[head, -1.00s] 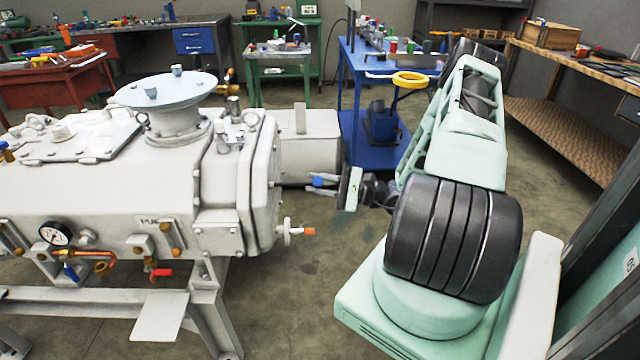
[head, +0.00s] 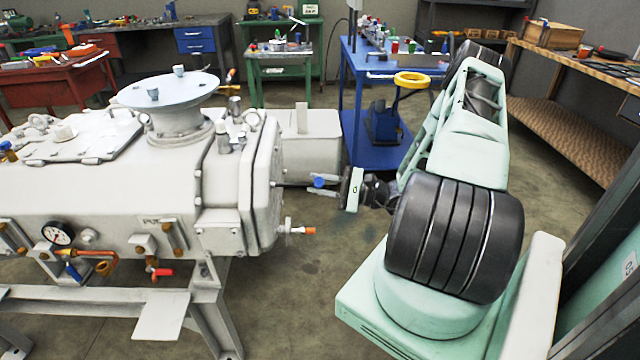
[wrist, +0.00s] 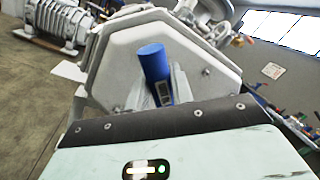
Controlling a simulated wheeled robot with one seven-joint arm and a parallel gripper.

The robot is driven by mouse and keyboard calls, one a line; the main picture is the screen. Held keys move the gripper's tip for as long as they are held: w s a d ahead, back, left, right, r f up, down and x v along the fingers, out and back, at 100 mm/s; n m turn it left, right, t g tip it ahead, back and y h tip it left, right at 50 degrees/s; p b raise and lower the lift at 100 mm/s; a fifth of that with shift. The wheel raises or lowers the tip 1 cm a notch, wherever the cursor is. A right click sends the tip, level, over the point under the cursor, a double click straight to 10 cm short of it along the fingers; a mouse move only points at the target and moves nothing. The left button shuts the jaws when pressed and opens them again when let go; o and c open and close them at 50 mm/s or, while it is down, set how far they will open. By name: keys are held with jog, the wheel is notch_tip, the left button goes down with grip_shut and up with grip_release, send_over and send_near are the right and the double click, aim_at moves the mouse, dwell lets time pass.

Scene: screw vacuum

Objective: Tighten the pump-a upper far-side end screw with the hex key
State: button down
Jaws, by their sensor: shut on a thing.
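The white pump (head: 100,185) stands on a frame at the left of the head view, its end plate (head: 268,185) facing right. My gripper (head: 322,186) is just right of this plate, apart from it in the picture. It is shut on a blue-handled tool (head: 318,182), which I take to be the hex key. In the wrist view the blue handle (wrist: 154,66) stands between my fingers, in front of a light eight-sided end plate (wrist: 205,58). A small screw (wrist: 206,72) shows on that plate. The tool's tip is hidden, so I cannot tell whether it touches a screw.
A motor housing (head: 310,150) lies behind my gripper. A blue cart (head: 372,150) stands farther back. A wooden-topped bench (head: 590,70) is at the right. Another ribbed machine (wrist: 65,20) shows in the wrist view.

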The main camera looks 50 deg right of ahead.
jog(key=shift+w+a, duration=0.15)
dwell(0.4)
jog(key=shift+r+m+p, duration=0.1)
jog(key=shift+m+p, duration=0.3)
jog(key=shift+w+r+m+h+p, duration=0.1)
jog(key=shift+m+h+p, duration=0.3)
jog(key=shift+m+p, duration=1.25)
jog(key=shift+w+m+g+p, duration=0.1)
jog(key=shift+m+g+p, duration=0.3)
jog(key=shift+m+p, duration=1.2)
jog(key=m, duration=0.3)
jog(key=shift+g+h+p, duration=0.3)
jog(key=shift+p, duration=0.05)
jog(key=shift+m, duration=0.35)
jog(key=shift+n, duration=0.7)
